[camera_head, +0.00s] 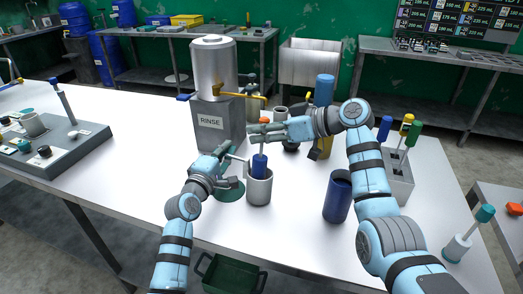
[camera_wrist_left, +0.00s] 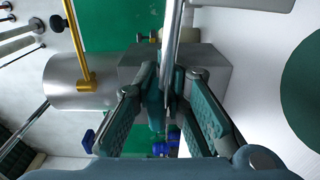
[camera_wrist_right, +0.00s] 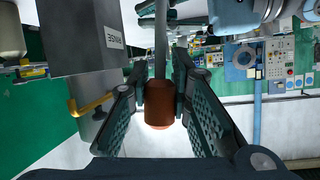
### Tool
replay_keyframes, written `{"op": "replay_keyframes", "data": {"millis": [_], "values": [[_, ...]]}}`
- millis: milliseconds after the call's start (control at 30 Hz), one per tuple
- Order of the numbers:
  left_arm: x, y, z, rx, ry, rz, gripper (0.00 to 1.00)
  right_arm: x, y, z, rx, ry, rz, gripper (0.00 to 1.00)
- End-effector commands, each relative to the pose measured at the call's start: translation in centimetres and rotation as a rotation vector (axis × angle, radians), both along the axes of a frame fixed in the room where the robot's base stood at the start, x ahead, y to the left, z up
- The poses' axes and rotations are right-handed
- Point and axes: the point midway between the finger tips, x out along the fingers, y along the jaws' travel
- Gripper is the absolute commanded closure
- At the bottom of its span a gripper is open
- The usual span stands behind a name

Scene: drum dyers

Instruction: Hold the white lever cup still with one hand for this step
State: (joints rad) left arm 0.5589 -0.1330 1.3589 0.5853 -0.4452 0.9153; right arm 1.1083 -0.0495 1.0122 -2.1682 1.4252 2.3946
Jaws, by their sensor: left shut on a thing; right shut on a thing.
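The white lever cup (camera_head: 258,188) stands upright at the middle of the table, with a thin pale lever reaching left from its rim. My left gripper (camera_head: 226,158) is shut on this lever, a rod between its fingers in the left wrist view (camera_wrist_left: 170,85). My right gripper (camera_head: 263,131) is above the cup, shut on an orange-handled tool (camera_head: 264,120). The orange-brown handle fills the fingers in the right wrist view (camera_wrist_right: 158,105). The tool's blue part (camera_head: 259,162) is at the cup's mouth; its lower end is hidden.
A grey RINSE tank (camera_head: 212,122) with a yellow lever stands behind. A dark blue cup (camera_head: 338,197) stands right. A rack (camera_head: 397,180) holds several colored-handled tools. A green disc (camera_head: 231,191) lies left of the cup. The front table middle is clear.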

Motion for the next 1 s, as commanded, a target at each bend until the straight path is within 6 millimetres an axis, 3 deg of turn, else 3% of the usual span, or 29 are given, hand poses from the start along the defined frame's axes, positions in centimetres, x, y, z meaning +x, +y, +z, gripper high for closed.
{"op": "replay_keyframes", "data": {"millis": [100,200,867,900,1000], "values": [[0.0,0.0,0.1,-0.001,-0.001,0.0,1.0,0.0,0.0,3.1,0.002,-0.004,0.002,1.0],[0.0,0.0,0.1,-0.001,-0.001,0.0,1.0,0.0,0.0,4.5,0.002,-0.001,0.001,1.0],[0.0,0.0,0.1,-0.001,-0.001,0.0,1.0,0.0,0.0,5.9,0.002,0.002,0.001,1.0],[0.0,0.0,0.1,-0.001,-0.001,0.0,0.84,0.0,0.0,5.9,0.002,0.002,0.001,1.0],[0.0,0.0,0.1,-0.001,-0.001,0.0,0.68,0.0,0.0,5.9,0.002,0.001,0.001,1.0]]}}
